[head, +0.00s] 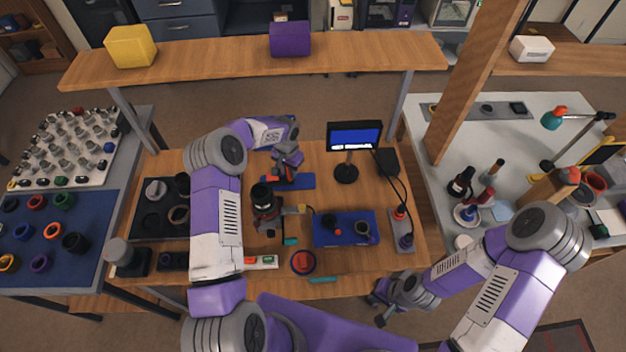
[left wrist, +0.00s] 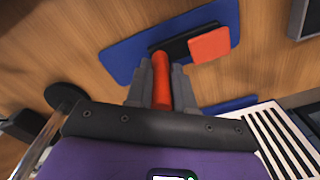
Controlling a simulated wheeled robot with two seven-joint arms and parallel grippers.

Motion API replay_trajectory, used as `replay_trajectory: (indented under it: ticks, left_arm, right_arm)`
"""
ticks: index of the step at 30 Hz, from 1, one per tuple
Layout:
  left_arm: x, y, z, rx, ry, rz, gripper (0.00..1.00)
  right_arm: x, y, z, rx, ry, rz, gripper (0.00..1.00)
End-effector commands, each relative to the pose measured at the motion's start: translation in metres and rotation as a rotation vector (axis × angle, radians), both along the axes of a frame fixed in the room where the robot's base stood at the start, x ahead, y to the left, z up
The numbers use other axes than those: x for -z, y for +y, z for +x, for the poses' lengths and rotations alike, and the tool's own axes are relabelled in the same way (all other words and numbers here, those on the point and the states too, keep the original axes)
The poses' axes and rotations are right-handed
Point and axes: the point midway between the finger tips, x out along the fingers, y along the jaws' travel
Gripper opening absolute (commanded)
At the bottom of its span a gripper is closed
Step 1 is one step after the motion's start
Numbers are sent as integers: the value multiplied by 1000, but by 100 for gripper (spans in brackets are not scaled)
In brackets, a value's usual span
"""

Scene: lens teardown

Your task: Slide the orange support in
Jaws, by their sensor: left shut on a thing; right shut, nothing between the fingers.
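My left gripper (head: 288,172) is over the small blue mat (head: 302,182) at the back of the wooden table. In the left wrist view, its fingers (left wrist: 161,92) are shut on an orange rod-like piece (left wrist: 161,75), which looks like the orange support. The piece's far end reaches a dark base (left wrist: 178,49) on the blue mat (left wrist: 125,56); I cannot tell whether it touches or has entered it. An orange block (left wrist: 210,46) sits at the base's right part. My right gripper (head: 384,302) is shut and empty, low beside the table's front right edge.
A dark lens assembly on a stand (head: 264,200) is just in front of the left gripper. A small monitor (head: 354,136) stands to the right. A larger blue mat (head: 330,228) holds small parts. A raised wooden shelf (head: 230,58) spans the back.

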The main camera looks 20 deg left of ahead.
Motion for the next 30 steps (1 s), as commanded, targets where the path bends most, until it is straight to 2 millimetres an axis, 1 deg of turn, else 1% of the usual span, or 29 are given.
replay_trajectory:
  ticks: [1, 4, 13, 14, 18, 26, 29, 30]
  left_arm:
    - [-2, 5, -8, 3, 15, -1, 0]
    - [-2, 12, -12, 4, 18, -2, 0]
    - [-2, 14, -12, 5, 18, 0, 0]
    - [-2, 14, -12, 5, 18, 1, 28]
    - [-2, 13, -11, 6, 17, 0, 48]
    - [-2, 11, -11, 9, 15, -3, 48]
    - [-9, 11, -10, 9, 13, -2, 48]
    - [-14, 11, -10, 9, 13, -1, 48]
  right_arm:
    - [0, 1, 1, -2, -4, 1, 0]
    - [0, 1, 2, -3, -7, 2, 0]
    - [0, 1, 2, -2, -5, 1, 0]
    - [0, 1, 2, -2, -5, 1, 0]
    - [0, 1, 2, -2, -5, 1, 0]
    - [0, 1, 2, -2, -5, 1, 0]
    - [0, 1, 2, -2, -5, 1, 0]
    - [0, 1, 2, -2, -5, 1, 0]
